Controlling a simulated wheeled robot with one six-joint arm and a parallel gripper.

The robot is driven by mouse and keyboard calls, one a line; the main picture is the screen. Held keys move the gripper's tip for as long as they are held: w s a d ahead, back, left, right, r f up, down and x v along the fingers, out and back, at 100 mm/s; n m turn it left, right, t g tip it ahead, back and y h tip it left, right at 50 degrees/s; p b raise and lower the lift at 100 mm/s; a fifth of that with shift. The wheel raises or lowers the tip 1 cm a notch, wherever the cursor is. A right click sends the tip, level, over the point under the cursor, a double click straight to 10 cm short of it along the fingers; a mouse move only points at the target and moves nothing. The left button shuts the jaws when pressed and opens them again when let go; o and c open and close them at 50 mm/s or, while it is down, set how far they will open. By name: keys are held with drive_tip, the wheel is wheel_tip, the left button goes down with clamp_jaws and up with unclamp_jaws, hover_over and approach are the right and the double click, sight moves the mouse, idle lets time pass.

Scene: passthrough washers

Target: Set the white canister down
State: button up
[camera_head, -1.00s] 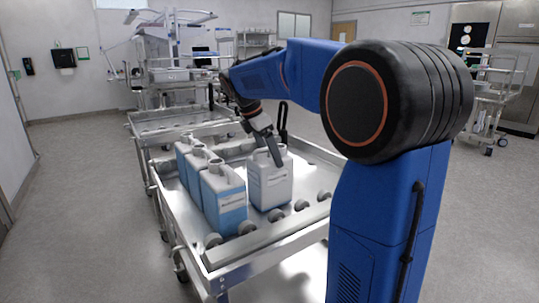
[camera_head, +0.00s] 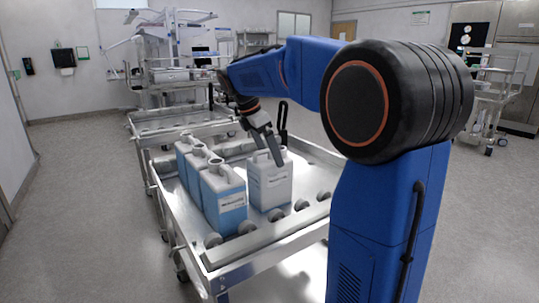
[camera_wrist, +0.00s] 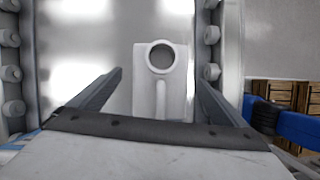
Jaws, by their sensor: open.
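The white canister (camera_head: 270,184) stands upright on the metal cart's tray (camera_head: 292,222), to the right of the blue-and-white canisters. In the wrist view the white canister (camera_wrist: 160,85) shows from above, with its round neck and handle. My gripper (camera_head: 268,150) is at the top of the canister in the head view. In the wrist view my gripper (camera_wrist: 160,90) is open, with one finger on each side of the canister and a gap on both sides. The canister's underside is hidden.
Several blue-and-white canisters (camera_head: 222,198) stand in a row at the left of the tray. Rollers (camera_head: 301,205) line the near rail. A second cart (camera_head: 180,121) stands behind. Bare tray shows right of the white canister.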

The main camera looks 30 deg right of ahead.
drive_tip(key=v, duration=1)
drive_tip(key=shift+a+r, duration=0.15)
drive_tip(key=shift+r, duration=0.15)
